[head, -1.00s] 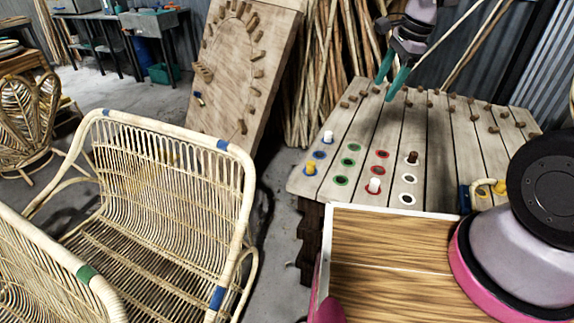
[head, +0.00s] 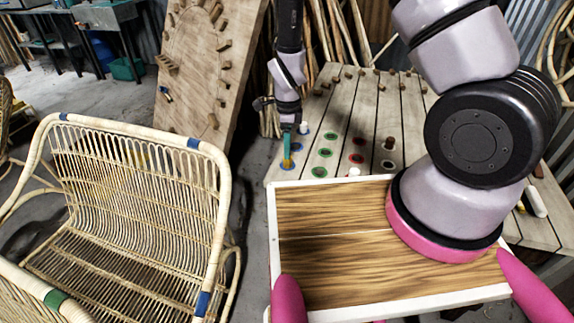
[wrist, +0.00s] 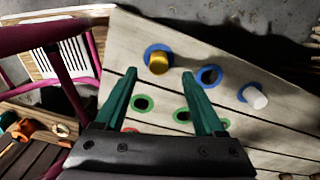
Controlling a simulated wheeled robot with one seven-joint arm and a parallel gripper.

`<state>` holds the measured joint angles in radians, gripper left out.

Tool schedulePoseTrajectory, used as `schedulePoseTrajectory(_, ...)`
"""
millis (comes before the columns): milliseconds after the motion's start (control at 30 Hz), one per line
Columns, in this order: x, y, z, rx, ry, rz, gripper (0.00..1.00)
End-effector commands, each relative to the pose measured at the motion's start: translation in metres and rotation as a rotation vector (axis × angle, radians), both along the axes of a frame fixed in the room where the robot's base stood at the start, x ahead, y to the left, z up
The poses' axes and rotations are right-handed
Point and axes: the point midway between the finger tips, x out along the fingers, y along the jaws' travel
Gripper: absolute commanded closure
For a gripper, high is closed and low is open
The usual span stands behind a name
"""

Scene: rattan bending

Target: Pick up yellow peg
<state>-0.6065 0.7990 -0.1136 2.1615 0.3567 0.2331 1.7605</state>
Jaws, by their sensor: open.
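The yellow peg (head: 286,163) stands in a blue-ringed hole near the front left corner of the plank table. In the wrist view the yellow peg (wrist: 158,62) shows just beyond the fingertips, between their lines. My gripper (wrist: 159,77) has its two green fingers spread wide with nothing between them. In the head view my gripper (head: 287,147) points down above the peg and partly overlaps it. I cannot tell the exact height gap.
A white peg (wrist: 258,98) stands in another blue-ringed hole, with an empty blue-ringed hole (wrist: 209,76) between it and the yellow peg. A brown peg (head: 389,144) stands farther right. A rattan bench (head: 140,215) is at the left.

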Motion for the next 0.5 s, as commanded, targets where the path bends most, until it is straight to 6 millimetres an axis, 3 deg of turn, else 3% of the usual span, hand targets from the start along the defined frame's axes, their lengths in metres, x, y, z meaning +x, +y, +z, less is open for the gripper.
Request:
schedulePoseTrajectory(300, -0.004, -0.001, -0.041, -0.001, 0.002, 0.0, 0.29)
schedulePoseTrajectory(500, -0.004, 0.0, -0.053, 0.001, 0.0, 0.002, 0.29)
